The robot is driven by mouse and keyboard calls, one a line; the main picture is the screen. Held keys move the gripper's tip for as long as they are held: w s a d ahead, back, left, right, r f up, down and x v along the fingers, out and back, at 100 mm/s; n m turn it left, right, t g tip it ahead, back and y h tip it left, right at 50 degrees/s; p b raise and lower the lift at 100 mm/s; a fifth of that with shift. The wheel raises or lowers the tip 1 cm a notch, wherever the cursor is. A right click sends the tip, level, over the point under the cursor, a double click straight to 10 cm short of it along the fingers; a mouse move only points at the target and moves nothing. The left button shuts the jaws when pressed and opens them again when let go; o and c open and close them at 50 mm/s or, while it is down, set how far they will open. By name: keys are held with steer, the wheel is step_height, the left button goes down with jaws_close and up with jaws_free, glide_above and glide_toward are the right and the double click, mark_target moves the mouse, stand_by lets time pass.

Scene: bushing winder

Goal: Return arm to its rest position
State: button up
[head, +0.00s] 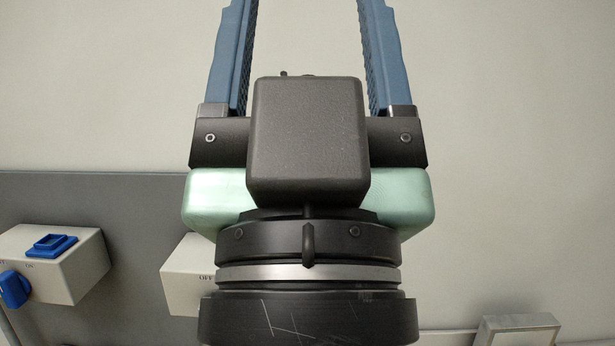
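The fingertips run out of the top of the picture. The dark gripper body and wrist hide what lies behind them. The gripper holds nothing that I can see.
A light box with a blue square part (53,245) and a blue knob (14,289) is at the lower left. A second light box (181,278) marked OFF is partly behind my wrist. A grey panel (110,195) backs them. A metal block (519,330) is at the lower right. The pale wall (510,100) is bare.

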step_height(320, 180, up, 23)
steer(key=p, duration=2.1)
steer(key=shift+r, duration=0.2)
